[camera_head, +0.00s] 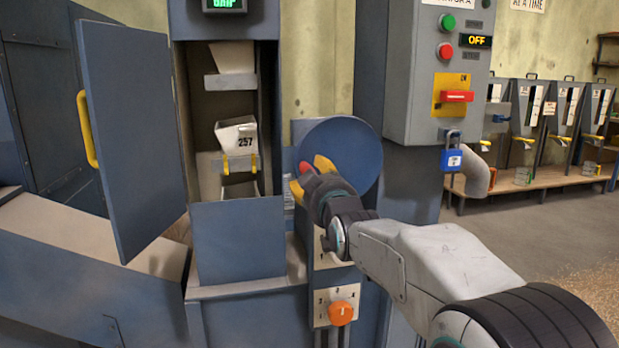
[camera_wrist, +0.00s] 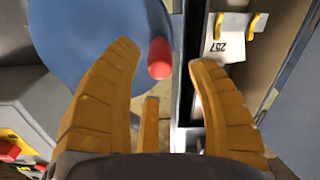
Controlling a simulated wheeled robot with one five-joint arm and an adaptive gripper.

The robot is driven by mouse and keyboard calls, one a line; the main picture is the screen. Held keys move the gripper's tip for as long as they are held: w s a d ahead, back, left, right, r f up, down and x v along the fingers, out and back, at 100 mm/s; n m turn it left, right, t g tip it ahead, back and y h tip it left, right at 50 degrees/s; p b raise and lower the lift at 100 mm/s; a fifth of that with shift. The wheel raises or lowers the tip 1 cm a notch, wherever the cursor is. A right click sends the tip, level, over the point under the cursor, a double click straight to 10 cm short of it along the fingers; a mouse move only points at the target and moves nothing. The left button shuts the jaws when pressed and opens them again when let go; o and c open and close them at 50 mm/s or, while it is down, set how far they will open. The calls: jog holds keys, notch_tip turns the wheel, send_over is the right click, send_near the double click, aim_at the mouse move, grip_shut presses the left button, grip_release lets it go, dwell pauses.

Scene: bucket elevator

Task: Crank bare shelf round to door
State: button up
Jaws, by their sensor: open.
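The blue disc crank (camera_head: 350,145) is mounted right of the elevator opening, and its red knob (camera_head: 304,167) sticks out at the disc's left side. My gripper (camera_head: 309,177) is at the knob, with its yellow fingers apart. In the wrist view, the red knob (camera_wrist: 160,58) lies between the open fingertips, with gaps on both sides. In the opening, a white bucket marked 257 (camera_head: 237,137) sits tilted on a carrier with yellow hooks. Another white bucket (camera_head: 232,57) is on a shelf (camera_head: 230,86) above. A pale surface shows below; I cannot tell whether it is a bare shelf.
The blue door (camera_head: 135,130) stands open on the left, its yellow handle (camera_head: 87,128) outward. A control box (camera_head: 435,70) reads OFF, with a blue padlock (camera_head: 451,158) below its red switch. An orange knob (camera_head: 341,313) is below the crank. Open floor lies right.

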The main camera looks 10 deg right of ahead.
jog(key=shift+w, duration=2)
jog(key=shift+c, duration=0.4)
grip_shut()
